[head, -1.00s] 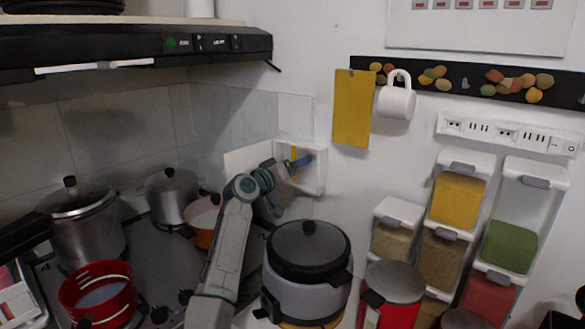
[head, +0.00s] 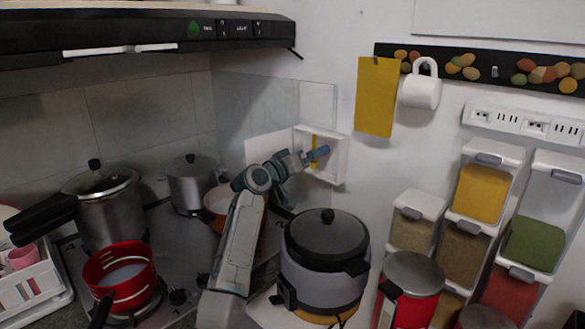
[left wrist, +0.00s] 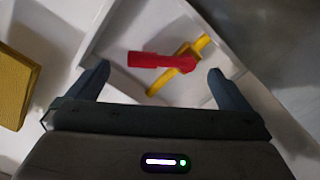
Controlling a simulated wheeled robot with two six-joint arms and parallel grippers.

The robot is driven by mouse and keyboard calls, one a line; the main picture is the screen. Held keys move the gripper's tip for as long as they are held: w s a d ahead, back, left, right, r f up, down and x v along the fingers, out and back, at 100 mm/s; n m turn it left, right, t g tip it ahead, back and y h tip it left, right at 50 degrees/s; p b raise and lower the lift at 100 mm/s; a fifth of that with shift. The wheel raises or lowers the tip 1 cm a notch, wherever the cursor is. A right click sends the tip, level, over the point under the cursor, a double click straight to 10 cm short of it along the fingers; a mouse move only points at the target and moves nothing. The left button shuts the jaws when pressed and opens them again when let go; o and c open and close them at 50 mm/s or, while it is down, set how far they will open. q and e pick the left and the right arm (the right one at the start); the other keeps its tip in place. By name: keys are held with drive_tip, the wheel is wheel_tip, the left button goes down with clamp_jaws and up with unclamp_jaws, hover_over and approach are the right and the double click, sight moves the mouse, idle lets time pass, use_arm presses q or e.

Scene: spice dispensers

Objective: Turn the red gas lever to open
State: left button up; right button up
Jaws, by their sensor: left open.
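The red gas lever (left wrist: 162,61) shows in the left wrist view, mounted on a yellow pipe (left wrist: 192,51) inside an open white wall box (left wrist: 110,52). In that view the lever lies nearly level and the pipe runs diagonally. My left gripper (left wrist: 160,82) is open, with one blue finger on each side of the lever, and neither visibly touches it. In the head view my left gripper (head: 313,155) is at the white wall box (head: 337,168), and the lever is hidden there. My right gripper is not in view.
The box's open door (head: 268,147) stands to its left. A rice cooker (head: 322,262) is below the box, with pots on the stove at left. A yellow board (head: 376,97) and white mug (head: 421,91) hang to the right. Spice dispensers (head: 480,190) line the right wall.

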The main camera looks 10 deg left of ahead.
use_arm(q)
drive_tip(key=b+v, duration=0.1)
drive_tip(key=v, duration=0.7)
drive_tip(key=shift+s+b, duration=0.15)
drive_tip(key=shift+b, duration=0.25)
